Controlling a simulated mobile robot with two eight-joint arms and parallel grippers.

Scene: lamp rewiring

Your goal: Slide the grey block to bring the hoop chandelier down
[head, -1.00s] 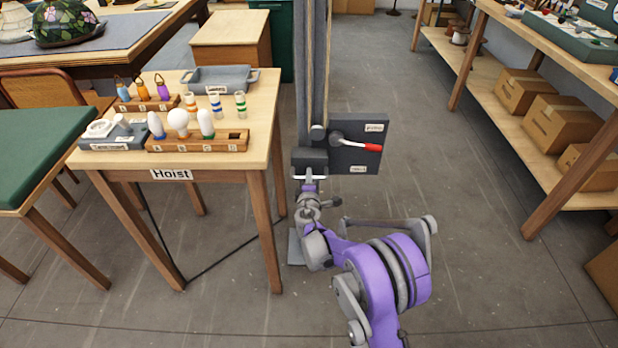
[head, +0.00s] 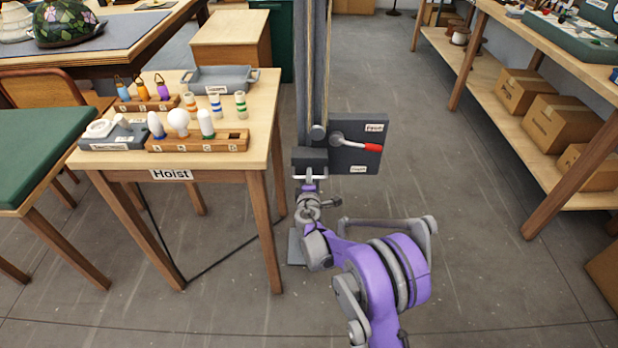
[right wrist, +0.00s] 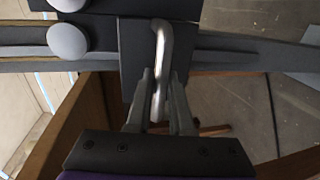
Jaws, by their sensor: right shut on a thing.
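The dark grey block (head: 310,158) sits on the tall upright rail (head: 312,70) just right of the Hoist table. A pale metal bar handle (right wrist: 160,55) stands out from the block's front. My right gripper (head: 309,181) is at the block's lower front. In the right wrist view its two fingers (right wrist: 159,95) are closed on the handle, one on each side. The block's dark face (right wrist: 132,45) shows behind the handle there. The hoop chandelier is not in view. My left gripper is not in view.
A dark panel with a red-tipped lever (head: 365,146) stands right of the block. The Hoist table (head: 262,128), carrying bulbs in racks and a grey tray (head: 220,79), is close on the left. A shelf with cardboard boxes (head: 553,117) is at right. Floor between is clear.

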